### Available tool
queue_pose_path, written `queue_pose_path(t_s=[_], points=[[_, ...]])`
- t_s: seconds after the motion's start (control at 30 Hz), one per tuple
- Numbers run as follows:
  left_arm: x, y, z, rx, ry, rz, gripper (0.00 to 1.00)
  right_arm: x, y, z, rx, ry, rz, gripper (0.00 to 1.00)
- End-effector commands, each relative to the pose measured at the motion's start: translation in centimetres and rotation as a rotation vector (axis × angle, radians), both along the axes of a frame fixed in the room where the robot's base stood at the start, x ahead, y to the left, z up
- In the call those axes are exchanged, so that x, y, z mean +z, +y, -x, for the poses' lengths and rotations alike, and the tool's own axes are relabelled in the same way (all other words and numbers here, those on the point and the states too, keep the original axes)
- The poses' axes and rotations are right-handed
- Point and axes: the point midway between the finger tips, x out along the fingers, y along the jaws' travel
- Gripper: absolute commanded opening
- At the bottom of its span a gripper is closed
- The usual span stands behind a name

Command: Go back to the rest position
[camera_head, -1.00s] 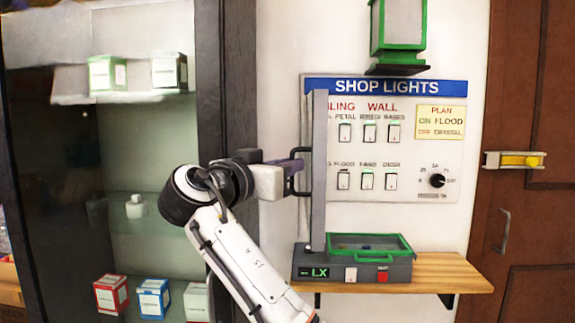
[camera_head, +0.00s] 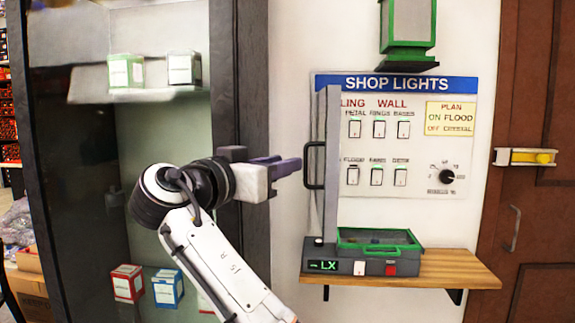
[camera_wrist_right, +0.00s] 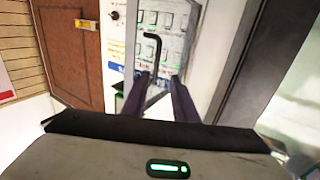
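My right gripper (camera_head: 298,166) is in the middle of the head view, pointing right. Its purple-grey fingers stop just left of the black handle (camera_head: 308,166) on the raised grey lid (camera_head: 332,150) of the LX tester. In the right wrist view the two fingers (camera_wrist_right: 160,80) are spread with nothing held, and the black handle (camera_wrist_right: 153,45) shows beyond and between their tips. The tester (camera_head: 348,264), with its green-rimmed tray (camera_head: 380,247), sits on a wooden shelf. The lid stands upright. My left gripper is out of view.
The SHOP LIGHTS panel (camera_head: 440,110) is on the wall behind the lid. A glass-fronted cabinet (camera_head: 120,200) with small boxes is at left. The wooden shelf (camera_head: 470,270) has bare room at right. A brown door (camera_head: 530,215) is at far right.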

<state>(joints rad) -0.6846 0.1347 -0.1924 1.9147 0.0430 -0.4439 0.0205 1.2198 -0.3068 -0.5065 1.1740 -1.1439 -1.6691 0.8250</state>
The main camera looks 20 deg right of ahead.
Motion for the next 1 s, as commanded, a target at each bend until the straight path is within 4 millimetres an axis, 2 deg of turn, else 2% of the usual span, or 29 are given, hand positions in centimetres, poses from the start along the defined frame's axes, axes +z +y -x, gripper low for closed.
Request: queue_pose_path(t_s=[0.33,0.47,0.57,0.67,0.7,0.77,0.8,0.87,0.9,1.0], points=[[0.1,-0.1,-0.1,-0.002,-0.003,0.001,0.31,0.0,0.3,0.3,-0.005,0.001,0.001,0.26],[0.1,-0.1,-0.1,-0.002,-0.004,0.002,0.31,-2.1,-0.1,-0.1,0.009,0.043,-0.014,0.26],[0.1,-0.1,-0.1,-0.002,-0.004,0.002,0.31,-7.0,-0.9,-0.7,0.044,0.139,-0.049,0.26],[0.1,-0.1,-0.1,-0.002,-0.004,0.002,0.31,-14.1,-2.0,-0.8,0.101,0.278,-0.101,0.26],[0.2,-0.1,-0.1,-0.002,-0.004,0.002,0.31,-17.2,-2.5,-0.5,0.126,0.335,-0.125,0.26],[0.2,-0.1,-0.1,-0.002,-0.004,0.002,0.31,-21.7,-3.1,0.3,0.167,0.421,-0.158,0.26],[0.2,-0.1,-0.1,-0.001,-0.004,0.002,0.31,-24.6,-3.6,1.0,0.193,0.476,-0.181,0.26],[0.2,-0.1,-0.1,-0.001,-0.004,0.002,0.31,-29.0,-4.2,2.5,0.235,0.558,-0.214,0.26],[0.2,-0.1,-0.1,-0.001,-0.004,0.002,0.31,-31.8,-4.5,3.7,0.264,0.612,-0.236,0.26],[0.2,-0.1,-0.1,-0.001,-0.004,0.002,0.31,-38.4,-5.5,7.6,0.338,0.739,-0.288,0.26]])
